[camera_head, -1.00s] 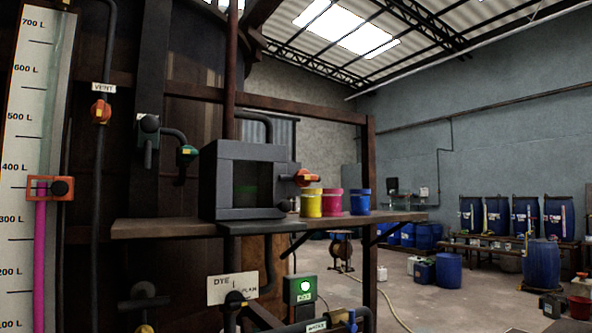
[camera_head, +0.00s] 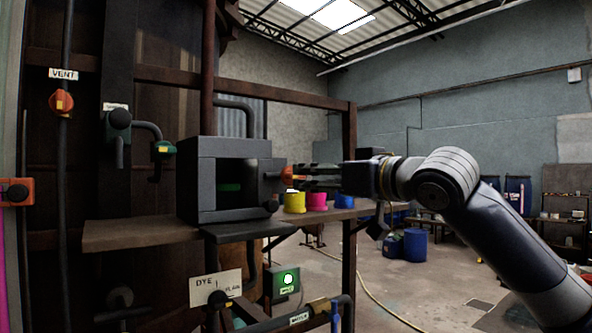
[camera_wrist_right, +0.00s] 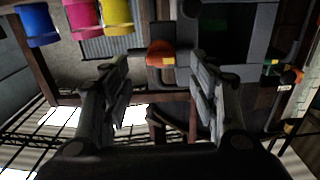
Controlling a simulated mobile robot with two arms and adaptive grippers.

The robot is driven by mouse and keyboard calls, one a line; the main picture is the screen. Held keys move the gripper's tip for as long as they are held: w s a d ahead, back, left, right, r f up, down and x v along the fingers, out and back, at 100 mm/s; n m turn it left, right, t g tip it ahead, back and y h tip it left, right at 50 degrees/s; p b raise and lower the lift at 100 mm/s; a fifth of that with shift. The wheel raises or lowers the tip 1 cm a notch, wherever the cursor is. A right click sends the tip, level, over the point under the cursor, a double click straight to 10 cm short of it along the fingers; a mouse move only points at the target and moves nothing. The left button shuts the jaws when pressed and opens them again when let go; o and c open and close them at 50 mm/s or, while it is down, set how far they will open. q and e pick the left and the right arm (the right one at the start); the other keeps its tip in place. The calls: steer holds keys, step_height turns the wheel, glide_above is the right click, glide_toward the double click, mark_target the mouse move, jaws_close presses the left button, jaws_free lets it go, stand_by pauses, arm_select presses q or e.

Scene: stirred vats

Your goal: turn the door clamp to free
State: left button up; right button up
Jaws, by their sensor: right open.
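The door clamp is an orange-red knob with a yellow mark (camera_head: 287,174) on the right side of a dark grey box (camera_head: 207,206) with a dark window. The box stands on a wooden shelf (camera_head: 125,235). My right gripper (camera_head: 305,177) reaches in from the right with its fingers pointing at the knob, partly covering it. In the right wrist view, the fingers (camera_wrist_right: 158,88) are spread apart and empty, with the orange knob (camera_wrist_right: 160,53) ahead between them. I cannot tell whether they touch it. My left gripper is not in view.
Yellow (camera_head: 294,203), pink (camera_head: 317,201) and blue (camera_head: 344,201) pots stand on the shelf just below my right gripper.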

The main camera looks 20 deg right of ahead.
mark_target(299, 176)
steer(key=p+x, duration=0.2)
steer(key=x, duration=0.5)
steer(key=shift+w+a+p, duration=0.1)
steer(key=shift+w+p, duration=0.05)
steer(key=shift+p, duration=0.2)
steer(key=c, duration=1.1)
